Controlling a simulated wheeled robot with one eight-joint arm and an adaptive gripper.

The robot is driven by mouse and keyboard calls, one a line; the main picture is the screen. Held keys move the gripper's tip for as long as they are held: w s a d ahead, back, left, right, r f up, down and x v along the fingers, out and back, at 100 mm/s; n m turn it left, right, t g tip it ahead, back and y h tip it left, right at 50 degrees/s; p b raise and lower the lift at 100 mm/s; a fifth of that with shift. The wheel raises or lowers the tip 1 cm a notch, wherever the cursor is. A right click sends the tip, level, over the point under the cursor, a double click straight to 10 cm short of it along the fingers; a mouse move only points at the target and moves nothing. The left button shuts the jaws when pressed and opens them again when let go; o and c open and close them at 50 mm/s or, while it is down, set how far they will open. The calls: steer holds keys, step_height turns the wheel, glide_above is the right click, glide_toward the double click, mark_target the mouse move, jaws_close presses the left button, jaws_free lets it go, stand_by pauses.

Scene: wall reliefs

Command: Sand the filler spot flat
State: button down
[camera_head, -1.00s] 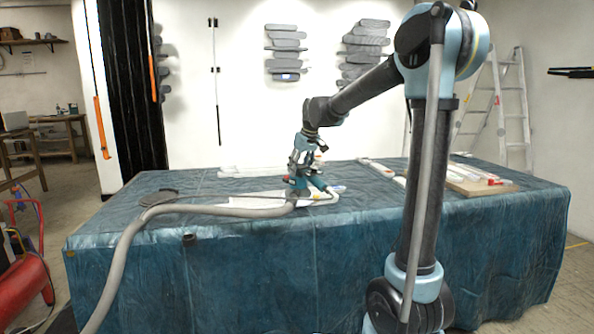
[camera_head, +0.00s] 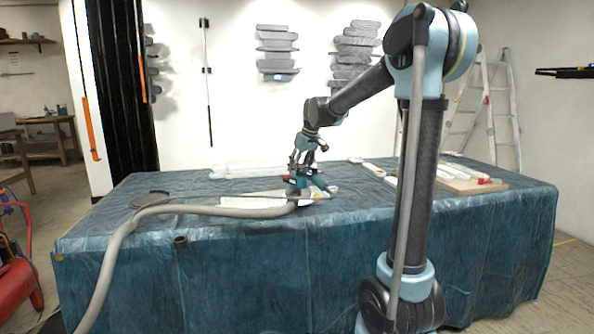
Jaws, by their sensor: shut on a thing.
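My gripper (camera_head: 303,168) is at the middle of the covered table, pointing down and shut on a small teal sander (camera_head: 300,184). The sander sits on or just above a flat white panel (camera_head: 250,200) lying on the table; I cannot tell whether it touches. A thick grey hose (camera_head: 150,222) runs from the sander leftwards across the table and down over its front edge. The filler spot cannot be made out; the sander and gripper may cover it.
The table has a blue plastic cover (camera_head: 330,250). Pale strips (camera_head: 245,169) lie at the back, and a wooden board (camera_head: 470,186) at the right. A ladder (camera_head: 490,110) stands behind. A red machine (camera_head: 15,270) is at the left.

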steer(key=shift+r, duration=0.1)
steer(key=shift+r, duration=2.95)
steer(key=shift+w+a, duration=0.1)
